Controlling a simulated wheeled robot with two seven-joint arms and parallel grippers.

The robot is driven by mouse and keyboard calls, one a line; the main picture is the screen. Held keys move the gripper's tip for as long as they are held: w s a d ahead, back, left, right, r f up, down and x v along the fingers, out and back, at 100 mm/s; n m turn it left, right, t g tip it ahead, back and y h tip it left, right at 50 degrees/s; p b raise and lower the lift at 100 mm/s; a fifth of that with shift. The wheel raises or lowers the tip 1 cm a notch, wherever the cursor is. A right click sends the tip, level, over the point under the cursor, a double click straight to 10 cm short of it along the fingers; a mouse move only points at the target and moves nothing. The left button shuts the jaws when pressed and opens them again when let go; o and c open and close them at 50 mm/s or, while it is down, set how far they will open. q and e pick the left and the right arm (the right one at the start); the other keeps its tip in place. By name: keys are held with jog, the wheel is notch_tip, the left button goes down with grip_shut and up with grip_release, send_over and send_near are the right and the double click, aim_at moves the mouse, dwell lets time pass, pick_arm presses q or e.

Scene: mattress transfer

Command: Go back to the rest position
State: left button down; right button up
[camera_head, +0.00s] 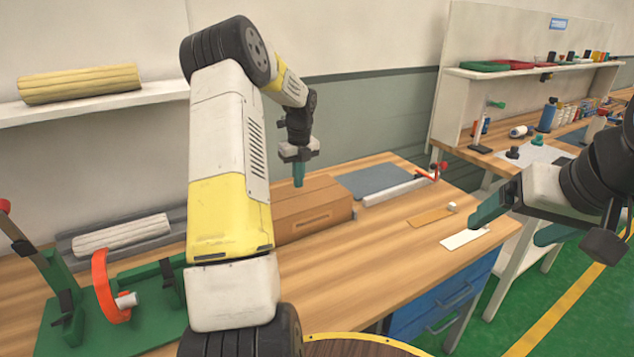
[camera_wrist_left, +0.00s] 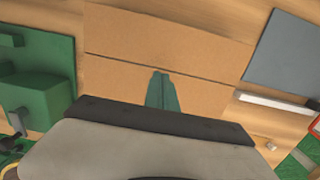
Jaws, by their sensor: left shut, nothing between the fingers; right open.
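My left gripper (camera_head: 298,175) points down above the brown cardboard box (camera_head: 312,207) on the wooden table. Its green fingers are together with nothing between them. In the left wrist view the shut fingertips (camera_wrist_left: 161,90) show over the box's top flaps (camera_wrist_left: 120,48). Whether they touch the box cannot be told. My right gripper (camera_head: 513,222) is at the right of the head view, fingers apart and empty, past the table's right end. A cream ribbed roll, likely a mattress (camera_head: 122,233), lies in a grey tray behind the left arm. A similar roll (camera_head: 80,83) lies on the wall shelf.
A green fixture (camera_head: 140,300) with an orange ring (camera_head: 105,285) stands at the table's left. A grey mat (camera_head: 375,181) and a white bar (camera_head: 398,190) lie right of the box. Tan and white strips lie near the right edge. A stocked workbench (camera_head: 480,150) stands beyond.

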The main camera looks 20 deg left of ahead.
pick_arm(q)
jog(key=s+d+r+n+t, duration=0.1)
jog(key=s+d+r+n, duration=0.5)
jog(key=s+r, duration=0.25)
jog(key=s+d+r+n+t, duration=0.2)
jog(key=s+d+r+n, duration=0.45)
jog(key=r, duration=0.35)
jog(key=s+d+n+t+h, duration=0.1)
jog(key=s+d+n, duration=0.2)
jog(key=s+n, duration=0.3)
jog(key=s+d+n+t+h, duration=0.1)
jog(key=s+d+n+h, duration=0.1)
jog(key=s+n, duration=0.5)
jog(key=s+d, duration=0.1)
jog(key=s, duration=0.4)
jog(key=shift+t, duration=0.3)
